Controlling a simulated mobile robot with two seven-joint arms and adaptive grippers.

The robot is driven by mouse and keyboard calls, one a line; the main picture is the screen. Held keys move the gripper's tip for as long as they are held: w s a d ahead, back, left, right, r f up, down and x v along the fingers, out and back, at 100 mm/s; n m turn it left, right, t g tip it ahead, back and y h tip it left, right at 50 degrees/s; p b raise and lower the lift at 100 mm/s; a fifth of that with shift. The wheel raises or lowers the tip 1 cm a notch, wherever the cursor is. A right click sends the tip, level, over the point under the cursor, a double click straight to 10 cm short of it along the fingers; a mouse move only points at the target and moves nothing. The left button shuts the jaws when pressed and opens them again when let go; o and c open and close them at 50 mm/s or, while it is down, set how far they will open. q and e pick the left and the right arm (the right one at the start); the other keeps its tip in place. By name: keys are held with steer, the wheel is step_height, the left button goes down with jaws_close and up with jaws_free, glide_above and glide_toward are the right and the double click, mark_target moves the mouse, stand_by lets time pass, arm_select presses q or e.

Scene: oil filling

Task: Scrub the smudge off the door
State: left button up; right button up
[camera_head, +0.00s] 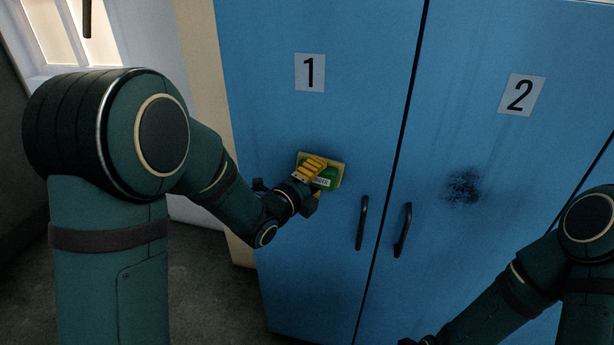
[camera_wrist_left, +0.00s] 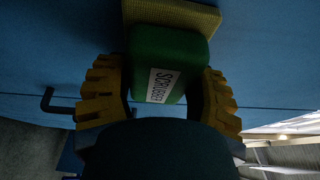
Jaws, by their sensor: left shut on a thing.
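A dark smudge (camera_head: 464,186) is on the blue door marked 2 (camera_head: 490,130), at about handle height and a little above. My left gripper (camera_head: 316,172) is shut on a green scrubber (camera_head: 327,178) with a yellow pad, in front of the door marked 1 (camera_head: 320,40). In the left wrist view the scrubber (camera_wrist_left: 165,62) sits between the yellow fingers, its label readable, and its pad (camera_wrist_left: 172,14) faces the blue door. I cannot tell whether the pad touches the door. My right arm comes in at the lower right; its gripper is largely cut off by the bottom edge.
A black handle (camera_head: 361,222) stands out from door 1 and another handle (camera_head: 403,230) from door 2, either side of the seam between the doors. Both lie between the scrubber and the smudge, somewhat lower. A bright window (camera_head: 70,30) is at the upper left.

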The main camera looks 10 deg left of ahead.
arm_select(q)
steer(key=shift+s+d, duration=0.1)
steer(key=shift+d, duration=2.65)
steer(key=shift+w+a, duration=0.15)
steer(key=shift+a, duration=2.75)
steer(key=shift+w+a, duration=0.1)
steer(key=shift+a, duration=2.75)
steer(key=shift+s, duration=0.1)
steer(key=shift+s, duration=2.85)
steer(key=s, duration=0.3)
steer(key=shift+a, duration=0.1)
